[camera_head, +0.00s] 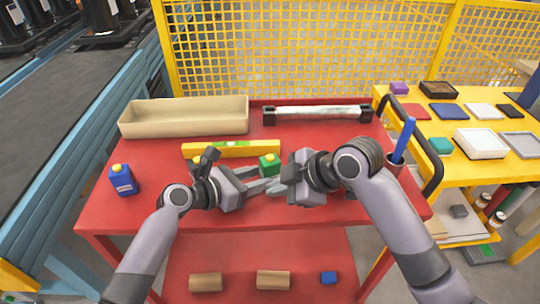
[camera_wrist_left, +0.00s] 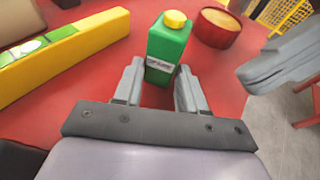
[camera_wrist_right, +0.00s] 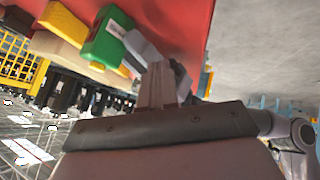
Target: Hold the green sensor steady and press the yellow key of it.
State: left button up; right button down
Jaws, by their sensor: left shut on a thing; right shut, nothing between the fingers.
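The green sensor (camera_head: 269,164) is an upright box with a round yellow key (camera_wrist_left: 175,18) on top. A pale label shows on its side in the left wrist view. My left gripper (camera_head: 258,179) is shut on the sensor, one finger on each side, low on its body. My right gripper (camera_head: 275,187) is shut and empty, close in front and to the right of the sensor, apart from the key. In the right wrist view its fingers (camera_wrist_right: 157,85) show near the sensor (camera_wrist_right: 104,42).
A yellow bar with green patches (camera_head: 231,149) lies behind the sensor. A round red container (camera_wrist_left: 217,27) stands beyond it. The red tabletop's (camera_head: 140,215) front left is clear.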

jog(key=w+r+t, duration=0.1)
jog(key=w+r, duration=0.3)
jog(key=r, duration=0.2)
jog(key=w+r+m+t+h, duration=0.1)
jog(key=w+r, duration=0.3)
jog(key=r, duration=0.3)
jog(key=shift+w+a, duration=0.2)
jog(key=shift+a, duration=0.15)
jog(key=shift+f, duration=0.1)
send_over(273, 162)
jog(key=shift+f, duration=4.3)
jog(key=shift+f, duration=0.4)
jog(key=shift+f, duration=0.5)
jog(key=shift+r, duration=0.9)
